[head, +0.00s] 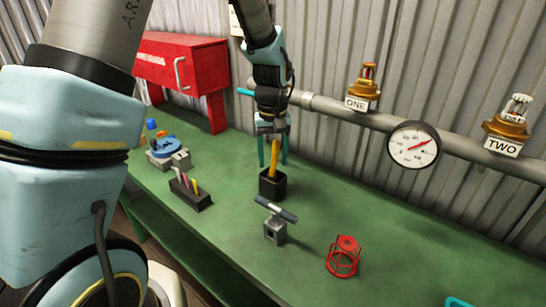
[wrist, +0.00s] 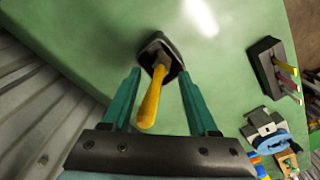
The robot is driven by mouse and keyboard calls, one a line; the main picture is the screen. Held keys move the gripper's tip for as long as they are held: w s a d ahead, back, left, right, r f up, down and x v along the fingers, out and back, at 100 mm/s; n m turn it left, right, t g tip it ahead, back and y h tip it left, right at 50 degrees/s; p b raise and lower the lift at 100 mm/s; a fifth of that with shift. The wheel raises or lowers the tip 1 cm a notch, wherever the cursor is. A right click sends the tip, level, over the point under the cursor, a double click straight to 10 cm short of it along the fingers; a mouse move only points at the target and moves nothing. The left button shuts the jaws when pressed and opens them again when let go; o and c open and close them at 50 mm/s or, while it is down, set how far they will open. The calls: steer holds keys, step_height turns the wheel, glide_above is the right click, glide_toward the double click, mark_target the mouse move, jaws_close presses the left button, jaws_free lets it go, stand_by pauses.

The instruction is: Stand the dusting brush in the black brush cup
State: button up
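The black brush cup (head: 272,187) stands on the green bench and also shows in the wrist view (wrist: 153,45). The dusting brush, seen as a yellow handle (head: 274,160), stands in the cup with its lower end hidden inside. It leans slightly. In the wrist view the handle (wrist: 152,98) points up toward the camera. My gripper (head: 272,164) is above the cup, its teal fingers apart on either side of the handle. In the wrist view, gaps show between the handle and both fingers of the gripper (wrist: 158,74).
A black holder with several coloured tools (head: 190,196) is left of the cup. A grey block with a T-handle (head: 275,227) and a red cage (head: 344,257) are in front. A pipe with a gauge (head: 413,146) runs behind. The bench's right side is mostly clear.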

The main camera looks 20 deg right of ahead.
step_height(320, 180, up, 11)
steer(key=b, duration=0.2)
stand_by(0.5)
steer(key=shift+s+a+f, duration=0.1)
steer(key=shift+f, duration=0.05)
stand_by(0.6)
steer(key=s+a+f+n, duration=0.1)
steer(key=s+a+f, duration=0.1)
steer(key=a, duration=1.3)
steer(key=s+a+f+n+t, duration=0.1)
steer(key=a+f, duration=0.3)
steer(key=a, duration=1.1)
steer(key=shift+s+f, duration=0.2)
steer(key=shift+s, duration=0.15)
